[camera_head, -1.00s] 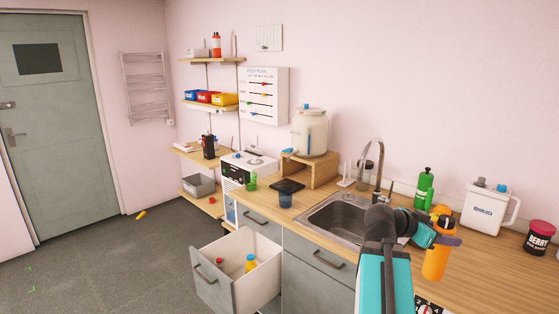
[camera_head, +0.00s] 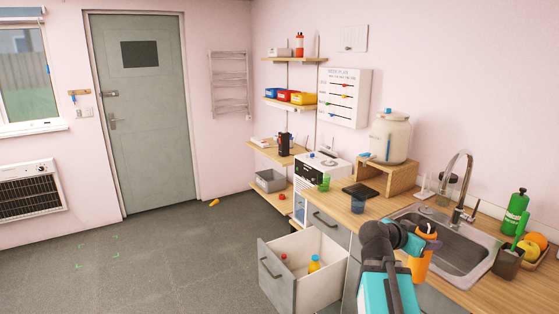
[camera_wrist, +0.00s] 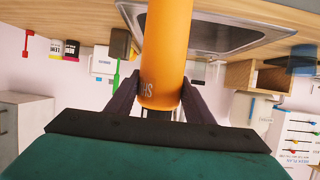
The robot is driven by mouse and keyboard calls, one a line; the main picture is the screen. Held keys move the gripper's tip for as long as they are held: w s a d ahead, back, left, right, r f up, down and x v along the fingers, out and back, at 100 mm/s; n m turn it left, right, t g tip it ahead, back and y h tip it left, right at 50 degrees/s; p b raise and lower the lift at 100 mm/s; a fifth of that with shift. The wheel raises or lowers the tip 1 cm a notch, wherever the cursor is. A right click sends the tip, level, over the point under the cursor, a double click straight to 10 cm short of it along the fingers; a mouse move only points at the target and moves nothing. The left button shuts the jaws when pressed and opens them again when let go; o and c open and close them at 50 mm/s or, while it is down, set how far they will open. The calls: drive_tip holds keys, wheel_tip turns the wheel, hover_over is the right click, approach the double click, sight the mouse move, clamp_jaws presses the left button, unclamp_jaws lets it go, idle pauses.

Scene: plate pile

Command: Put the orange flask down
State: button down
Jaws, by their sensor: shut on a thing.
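The orange flask (camera_head: 418,268) is held in front of the sink at the right of the head view. In the wrist view the flask (camera_wrist: 166,50) stands between the two dark fingers, with part of some lettering showing. My gripper (camera_wrist: 160,98) is shut on it. In the head view my gripper (camera_head: 424,240) is at the flask's upper part, and my arm hides some of the flask's left side. Green corner marks (camera_head: 83,267) outline a square on the bare floor at the left.
The wooden counter (camera_head: 470,292) with its sink (camera_head: 450,243) runs along the right. An open drawer (camera_head: 302,265) holding small bottles juts into the room. A small orange thing (camera_head: 214,203) lies on the floor near the door (camera_head: 145,150). The left floor is mostly clear.

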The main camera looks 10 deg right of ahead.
drive_tip(key=w+a+r+n+t+y, duration=0.1)
drive_tip(key=w+a+n+t+y, duration=0.2)
drive_tip(key=a, duration=0.9)
drive_tip(key=w+a+r+n+t+y, duration=0.1)
drive_tip(key=w+a+n+t+y, duration=0.2)
drive_tip(key=w+a, duration=0.7)
drive_tip(key=w+a+r+n+t+y, duration=0.1)
drive_tip(key=w+a+n+t+y, duration=0.2)
drive_tip(key=a, duration=1.2)
drive_tip(key=w+n+y, duration=0.3)
drive_tip(key=w+n, duration=0.1)
drive_tip(key=n, duration=0.1)
drive_tip(key=shift+a+y, duration=0.2)
drive_tip(key=shift+y, duration=0.2)
drive_tip(key=shift+a, duration=0.1)
